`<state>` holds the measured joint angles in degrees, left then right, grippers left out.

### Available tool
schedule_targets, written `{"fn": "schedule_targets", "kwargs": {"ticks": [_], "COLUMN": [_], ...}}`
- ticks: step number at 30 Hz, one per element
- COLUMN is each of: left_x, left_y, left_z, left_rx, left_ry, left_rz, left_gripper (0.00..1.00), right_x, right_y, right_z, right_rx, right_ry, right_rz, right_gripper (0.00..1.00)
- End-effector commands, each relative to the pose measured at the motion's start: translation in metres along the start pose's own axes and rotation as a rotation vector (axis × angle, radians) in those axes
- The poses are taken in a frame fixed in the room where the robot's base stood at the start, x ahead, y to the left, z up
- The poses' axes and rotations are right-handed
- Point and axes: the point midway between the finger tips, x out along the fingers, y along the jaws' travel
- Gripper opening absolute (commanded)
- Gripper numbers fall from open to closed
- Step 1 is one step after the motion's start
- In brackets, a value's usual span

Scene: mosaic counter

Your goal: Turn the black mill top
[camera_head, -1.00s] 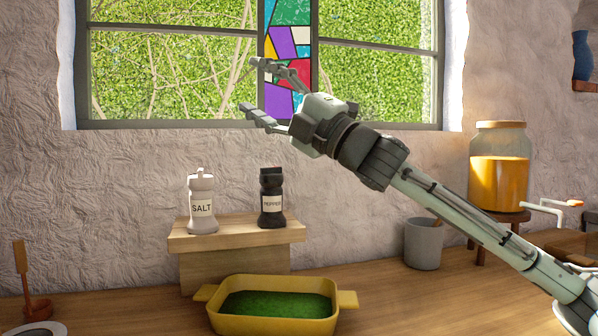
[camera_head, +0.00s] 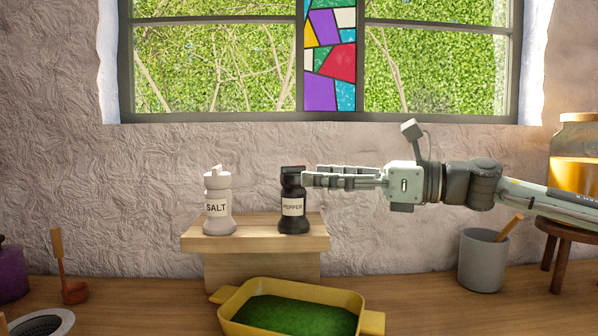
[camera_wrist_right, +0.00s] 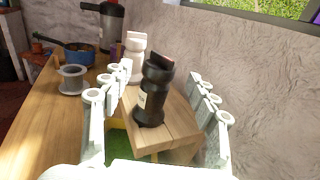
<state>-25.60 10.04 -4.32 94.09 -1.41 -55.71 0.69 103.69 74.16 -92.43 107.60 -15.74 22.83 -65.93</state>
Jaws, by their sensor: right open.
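The black pepper mill (camera_head: 292,222) stands upright on the wooden stand (camera_head: 255,241), its black top (camera_head: 293,175) with a raised grip. The white salt mill (camera_head: 217,222) stands to its left. My right gripper (camera_head: 310,178) comes in level from the right, its fingertips at the height of the black top and overlapping its right edge in the head view. In the right wrist view, the open fingers (camera_wrist_right: 160,112) lie on either side of the pepper mill (camera_wrist_right: 153,92), with a gap to each side. My left gripper is not in view.
A yellow dish (camera_head: 240,328) with green contents stands in front of the stand. A grey cup (camera_head: 482,265) and a jar (camera_head: 576,150) on a stool are at the right. A purple pot (camera_head: 12,272) is at the left. The wall is behind.

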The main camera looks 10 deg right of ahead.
Motion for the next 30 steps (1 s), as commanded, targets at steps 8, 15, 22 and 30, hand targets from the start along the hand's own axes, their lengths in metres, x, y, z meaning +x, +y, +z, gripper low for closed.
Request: {"fn": "schedule_targets", "kwargs": {"ticks": [8,15,22,30], "left_x": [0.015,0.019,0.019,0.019], "left_y": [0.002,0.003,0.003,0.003], "left_z": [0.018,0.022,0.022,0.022], "left_rx": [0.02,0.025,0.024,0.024], "left_ry": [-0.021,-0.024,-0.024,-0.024], "left_rz": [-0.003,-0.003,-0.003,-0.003], "left_gripper": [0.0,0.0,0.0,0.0], "right_x": [0.044,0.056,0.056,0.055], "right_y": [0.001,0.0,0.0,0.0], "right_z": [0.001,0.0,0.001,0.001], "right_rx": [0.003,0.003,0.003,0.003], "right_ry": [-0.001,-0.001,-0.002,-0.002], "right_rz": [0.002,-0.001,-0.001,-0.001], "right_gripper": [0.59,0.59,0.54,0.21]}}
